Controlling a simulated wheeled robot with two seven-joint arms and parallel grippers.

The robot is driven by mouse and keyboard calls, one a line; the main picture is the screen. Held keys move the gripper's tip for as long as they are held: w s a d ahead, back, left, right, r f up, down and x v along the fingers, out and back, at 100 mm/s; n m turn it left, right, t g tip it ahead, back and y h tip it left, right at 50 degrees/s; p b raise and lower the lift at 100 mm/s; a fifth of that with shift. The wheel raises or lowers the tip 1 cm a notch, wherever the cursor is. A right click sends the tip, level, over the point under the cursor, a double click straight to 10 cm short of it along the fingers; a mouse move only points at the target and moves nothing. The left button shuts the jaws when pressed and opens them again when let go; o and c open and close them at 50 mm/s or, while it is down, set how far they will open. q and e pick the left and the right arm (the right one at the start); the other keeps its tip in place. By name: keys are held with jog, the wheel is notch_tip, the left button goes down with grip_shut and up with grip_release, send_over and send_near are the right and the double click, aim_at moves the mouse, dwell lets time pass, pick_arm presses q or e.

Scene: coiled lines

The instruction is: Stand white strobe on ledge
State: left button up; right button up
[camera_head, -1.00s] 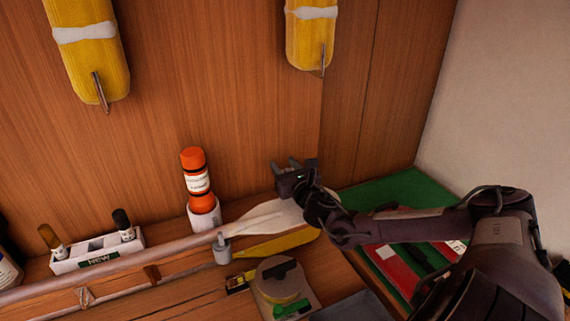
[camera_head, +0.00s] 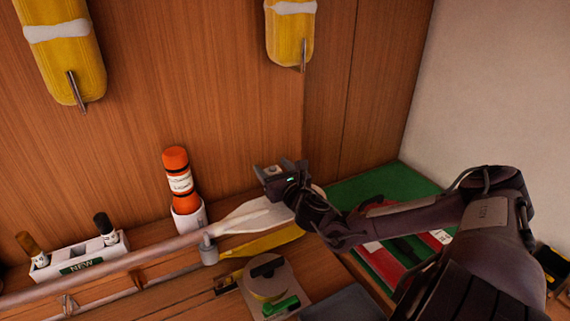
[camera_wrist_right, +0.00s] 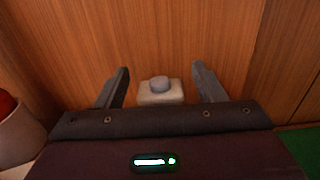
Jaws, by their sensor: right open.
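My right gripper (camera_head: 270,170) is open near the back wall, to the right of the orange bottle. In the right wrist view its two fingers (camera_wrist_right: 162,86) stand wide apart. A small off-white block with a grey rounded top, which looks like the white strobe (camera_wrist_right: 160,97), shows between them. It appears upright, with a visible gap to each finger. Its lower part is hidden behind the gripper body, so I cannot tell what it rests on. In the head view the gripper mostly covers this spot. My left gripper is not in view.
An orange bottle (camera_head: 178,178) stands in a white cup (camera_head: 189,224). A white rack (camera_head: 78,258) marked NEW holds two bottles. A long oar (camera_head: 130,260) lies along the front. A round device (camera_head: 266,280) and a green board (camera_head: 375,183) lie nearby. Yellow floats (camera_head: 290,32) hang above.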

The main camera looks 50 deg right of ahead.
jog(key=b+v, duration=0.1)
jog(key=v, duration=0.7)
jog(key=shift+s+a, duration=0.1)
jog(key=shift+s, duration=0.1)
jog(key=shift+s+a+r+b, duration=0.1)
jog(key=shift+s+b, duration=0.2)
jog(key=shift+s, duration=0.25)
